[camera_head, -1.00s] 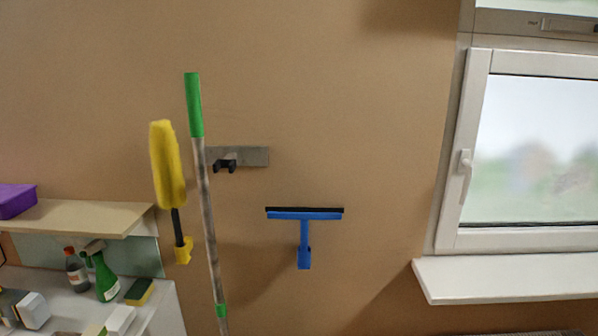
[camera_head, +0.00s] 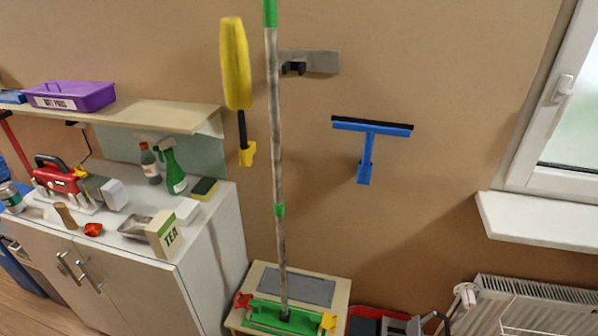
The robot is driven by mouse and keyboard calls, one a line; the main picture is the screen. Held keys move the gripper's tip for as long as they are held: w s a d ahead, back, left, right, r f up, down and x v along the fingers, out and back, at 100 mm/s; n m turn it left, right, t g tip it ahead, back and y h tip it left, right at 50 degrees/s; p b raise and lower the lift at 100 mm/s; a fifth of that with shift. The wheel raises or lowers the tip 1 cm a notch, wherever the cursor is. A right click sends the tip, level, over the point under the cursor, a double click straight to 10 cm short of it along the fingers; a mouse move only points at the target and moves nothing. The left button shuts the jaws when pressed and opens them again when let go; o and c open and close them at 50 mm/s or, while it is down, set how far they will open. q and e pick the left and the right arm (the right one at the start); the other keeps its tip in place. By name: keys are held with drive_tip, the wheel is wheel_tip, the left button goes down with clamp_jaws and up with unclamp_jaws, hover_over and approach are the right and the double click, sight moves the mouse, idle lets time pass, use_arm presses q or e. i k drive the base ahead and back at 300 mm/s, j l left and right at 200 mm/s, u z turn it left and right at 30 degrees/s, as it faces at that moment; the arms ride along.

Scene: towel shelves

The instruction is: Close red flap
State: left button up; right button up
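A mop with a green head (camera_head: 270,316) stands on a light wooden stand at the bottom centre, its long grey handle (camera_head: 278,150) upright. A small red flap (camera_head: 243,301) is at the left end of the green head and appears to stick up from it. A yellow flap (camera_head: 329,321) is at the right end. The red flap is too small here to tell its exact angle. Neither of my grippers is in view.
The wooden stand (camera_head: 322,274) has a grey panel on top. A white cabinet (camera_head: 150,278) with cluttered top stands to the left. A red container (camera_head: 362,312) and a radiator (camera_head: 540,300) are to the right. A blue squeegee (camera_head: 366,160) hangs on the wall.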

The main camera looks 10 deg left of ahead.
sight(242, 301)
drive_tip(key=u, duration=0.9)
